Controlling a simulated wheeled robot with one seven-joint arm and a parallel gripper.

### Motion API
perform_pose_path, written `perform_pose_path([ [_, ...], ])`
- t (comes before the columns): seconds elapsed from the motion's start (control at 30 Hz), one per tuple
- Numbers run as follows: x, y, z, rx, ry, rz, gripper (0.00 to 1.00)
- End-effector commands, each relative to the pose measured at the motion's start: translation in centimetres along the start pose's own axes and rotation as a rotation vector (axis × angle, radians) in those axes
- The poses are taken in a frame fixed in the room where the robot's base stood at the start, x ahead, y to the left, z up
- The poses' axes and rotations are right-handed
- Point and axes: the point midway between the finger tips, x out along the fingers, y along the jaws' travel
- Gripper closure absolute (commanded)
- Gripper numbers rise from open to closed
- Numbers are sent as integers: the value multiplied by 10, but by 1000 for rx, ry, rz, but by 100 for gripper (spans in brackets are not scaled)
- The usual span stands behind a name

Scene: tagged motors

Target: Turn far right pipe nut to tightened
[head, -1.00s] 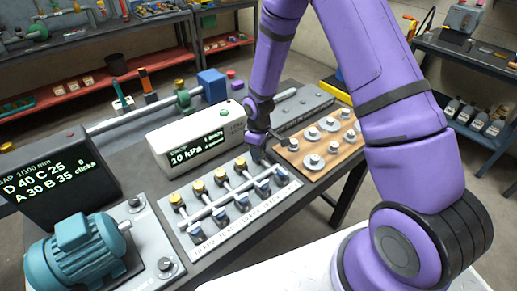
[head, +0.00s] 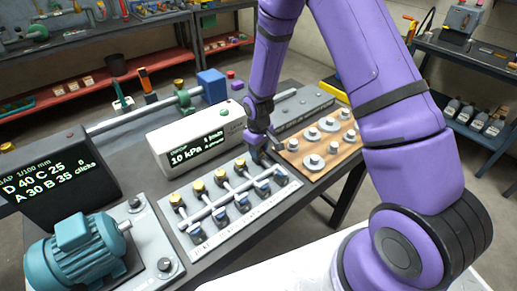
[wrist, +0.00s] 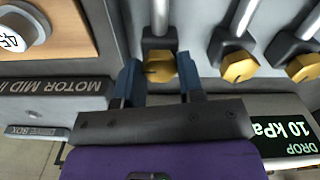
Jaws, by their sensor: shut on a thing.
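The far right pipe nut (wrist: 160,68) is a yellow hexagonal nut with a dark mark, at the end of a grey pipe in the wrist view. My gripper (wrist: 162,78) has its two blue fingers on either side of this nut and is shut on it. In the head view my gripper (head: 257,156) reaches down at the right end of the row of yellow nuts and hides this nut. The pipe panel (head: 254,212) is a light plate with several short pipes, yellow nuts along the back and dark blue fittings along the front.
Two more yellow nuts (wrist: 238,66) (wrist: 302,68) sit beside it in the wrist view. A white box's display (head: 197,148) reads 10 kPa. A wooden board (head: 340,156) with round metal parts lies right of the panel. A teal motor (head: 78,250) stands front left.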

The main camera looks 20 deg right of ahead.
Motion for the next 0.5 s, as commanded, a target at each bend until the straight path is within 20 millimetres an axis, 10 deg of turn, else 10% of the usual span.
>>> perform_pose_path([
  [0.07, -1, 1, -1, 2, 2, 1, 88],
  [0.1, -1, 1, -1, 1, 2, 1, 56],
  [0.17, 0, 1, -1, 1, 2, 1, 42],
  [0.5, -2, 0, 0, 0, 1, 0, 39],
])
